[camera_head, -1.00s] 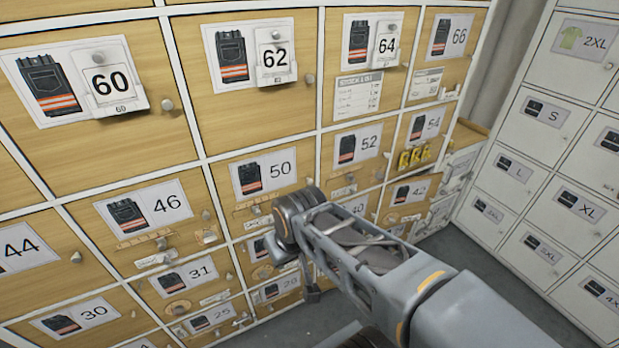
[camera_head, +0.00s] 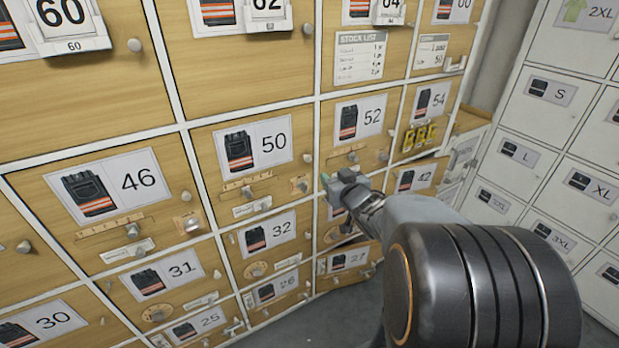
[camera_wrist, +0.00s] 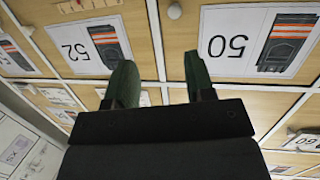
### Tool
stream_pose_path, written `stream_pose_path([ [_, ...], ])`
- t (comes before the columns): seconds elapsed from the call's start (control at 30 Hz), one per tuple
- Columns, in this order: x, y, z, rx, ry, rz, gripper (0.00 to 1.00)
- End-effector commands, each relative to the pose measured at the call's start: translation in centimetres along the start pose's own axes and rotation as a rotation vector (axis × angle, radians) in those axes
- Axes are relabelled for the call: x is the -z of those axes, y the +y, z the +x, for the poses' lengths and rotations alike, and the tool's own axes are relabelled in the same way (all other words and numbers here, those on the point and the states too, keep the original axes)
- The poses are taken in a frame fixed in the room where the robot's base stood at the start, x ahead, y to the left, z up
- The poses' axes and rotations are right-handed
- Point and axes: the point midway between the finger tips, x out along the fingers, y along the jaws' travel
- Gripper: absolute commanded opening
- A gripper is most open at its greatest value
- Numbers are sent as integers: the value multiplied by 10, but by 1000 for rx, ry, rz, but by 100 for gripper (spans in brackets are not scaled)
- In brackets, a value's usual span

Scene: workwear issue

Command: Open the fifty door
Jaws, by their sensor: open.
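The fifty door (camera_head: 207,150) is a light wood door with a white label showing dark trousers and "50". It looks closed, flush with its neighbours. Its small round knob (camera_head: 307,158) is at its right edge. In the wrist view, which is upside down, the fifty door's label (camera_wrist: 238,42) is upper right and the knob (camera_wrist: 174,11) is near the top edge. My gripper (camera_head: 333,184) is just right of and below the knob in the head view. In the wrist view its green fingers (camera_wrist: 160,80) are apart, with nothing between them. They look clear of the knob.
Door 52 (camera_head: 335,150) adjoins on the right and door 46 (camera_head: 60,215) on the left. A strip with pegs (camera_head: 245,190) and a small tag are on the fifty door's lower part. White lockers (camera_head: 545,120) stand at the right. Grey floor shows below.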

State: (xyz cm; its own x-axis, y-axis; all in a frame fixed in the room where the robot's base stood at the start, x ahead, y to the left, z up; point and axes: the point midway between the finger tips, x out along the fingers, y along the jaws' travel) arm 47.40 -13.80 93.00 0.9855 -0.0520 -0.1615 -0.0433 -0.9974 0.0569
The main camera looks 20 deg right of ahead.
Motion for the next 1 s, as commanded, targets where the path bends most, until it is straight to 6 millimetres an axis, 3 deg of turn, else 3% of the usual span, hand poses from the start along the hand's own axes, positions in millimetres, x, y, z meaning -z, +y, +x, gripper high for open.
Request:
stream_pose_path([
  [0.03,-14,2,3,29,37,9,49],
  [0.1,-19,2,4,74,84,20,49],
  [0.37,-22,-2,11,161,163,43,49],
  [1.0,-2,-20,116,163,167,44,49],
])
